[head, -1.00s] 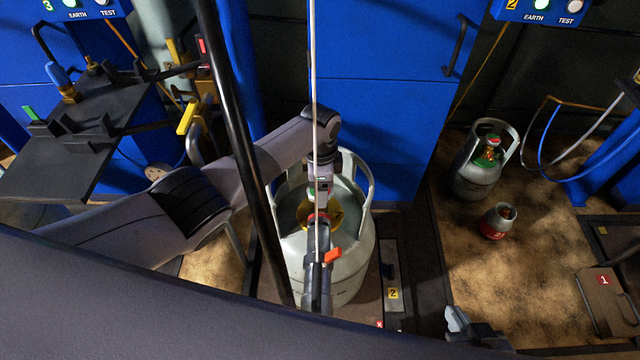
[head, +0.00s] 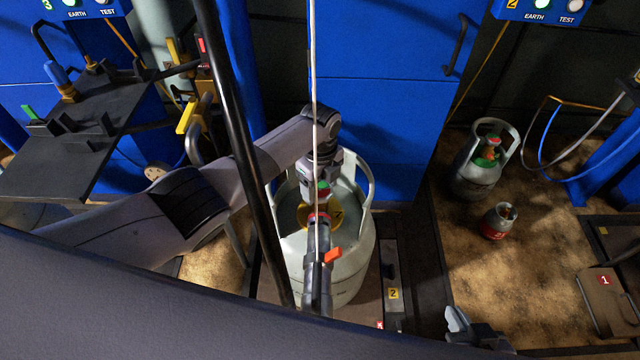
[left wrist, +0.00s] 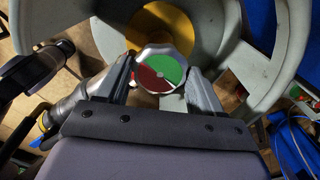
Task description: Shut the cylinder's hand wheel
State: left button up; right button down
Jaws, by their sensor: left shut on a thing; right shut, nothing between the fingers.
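The large pale grey gas cylinder (head: 352,262) stands upright at the centre of the head view, with a handle collar around its top. Its hand wheel (left wrist: 160,72), with a green and red face, shows between the fingers in the left wrist view. My left gripper (head: 321,188) reaches down over the cylinder's top and is shut on the hand wheel, one finger on each side. The valve below is mostly hidden. A dark filling head with an orange lever (head: 332,255) sits at the valve. My right gripper (head: 459,325) is shut and empty, low at the right of the cylinder.
A black pole (head: 238,140) and a thin pale hose (head: 314,80) cross in front of the cylinder. A dark shelf (head: 60,165) stands left. A grey cylinder (head: 478,172) and a small red one (head: 497,222) stand on the open floor at right. Blue cabinets (head: 380,130) close the back.

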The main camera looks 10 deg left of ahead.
aim_at(320, 190)
pick_arm(q)
jog(key=shift+m, duration=0.7)
jog(key=o, duration=1)
jog(key=shift+o, duration=0.2)
notch_tip(320, 190, up, 7)
jog(key=p, duration=0.3)
jog(key=shift+r, duration=0.1)
